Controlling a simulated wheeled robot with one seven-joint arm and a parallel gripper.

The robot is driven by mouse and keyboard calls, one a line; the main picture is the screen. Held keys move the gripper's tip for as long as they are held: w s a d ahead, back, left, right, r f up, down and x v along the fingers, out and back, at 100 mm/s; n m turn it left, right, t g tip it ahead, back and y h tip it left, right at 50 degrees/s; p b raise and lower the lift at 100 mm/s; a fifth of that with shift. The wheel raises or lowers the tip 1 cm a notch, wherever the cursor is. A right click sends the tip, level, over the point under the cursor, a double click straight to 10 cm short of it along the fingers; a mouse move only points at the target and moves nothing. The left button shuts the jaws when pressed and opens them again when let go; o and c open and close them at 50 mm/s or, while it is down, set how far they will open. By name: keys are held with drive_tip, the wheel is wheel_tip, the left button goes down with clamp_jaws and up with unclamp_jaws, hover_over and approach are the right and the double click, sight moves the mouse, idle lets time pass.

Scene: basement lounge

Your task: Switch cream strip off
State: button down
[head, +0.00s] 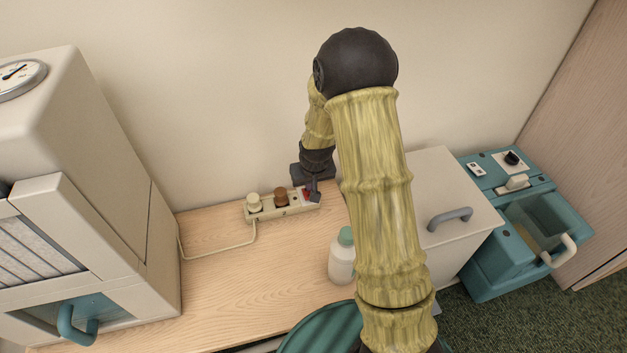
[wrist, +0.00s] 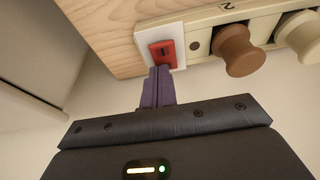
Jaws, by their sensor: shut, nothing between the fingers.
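The cream strip (head: 268,212) lies on the wooden counter near the wall, with a cream plug and a brown plug (head: 281,197) in it. Its red switch (wrist: 162,54) sits in a white surround at the end of the strip in the wrist view. My gripper (wrist: 160,72) is shut and empty, its fingertips at the lower edge of the red switch, touching or nearly so. In the head view my gripper (head: 315,190) hides part of that end of the strip. The wrist view also shows the brown plug (wrist: 236,52) beside the switch.
A large cream machine (head: 80,180) stands at the left. A white bottle with a green cap (head: 342,258) stands on the counter (head: 225,285). A white box with a grey handle (head: 450,205) and a teal unit (head: 500,270) are at the right. The counter's front left is clear.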

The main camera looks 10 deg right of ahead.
drive_tip(key=shift+s+a, duration=0.1)
drive_tip(key=shift+s, duration=0.8)
drive_tip(key=shift+r+p, duration=0.7)
drive_tip(key=shift+p, duration=0.15)
drive_tip(key=p+v, duration=0.7)
drive_tip(key=v, duration=0.5)
drive_tip(key=shift+s+r+p, duration=0.2)
drive_tip(key=shift+r+p, duration=0.05)
drive_tip(key=shift+p, duration=0.05)
drive_tip(key=shift+w, duration=0.1)
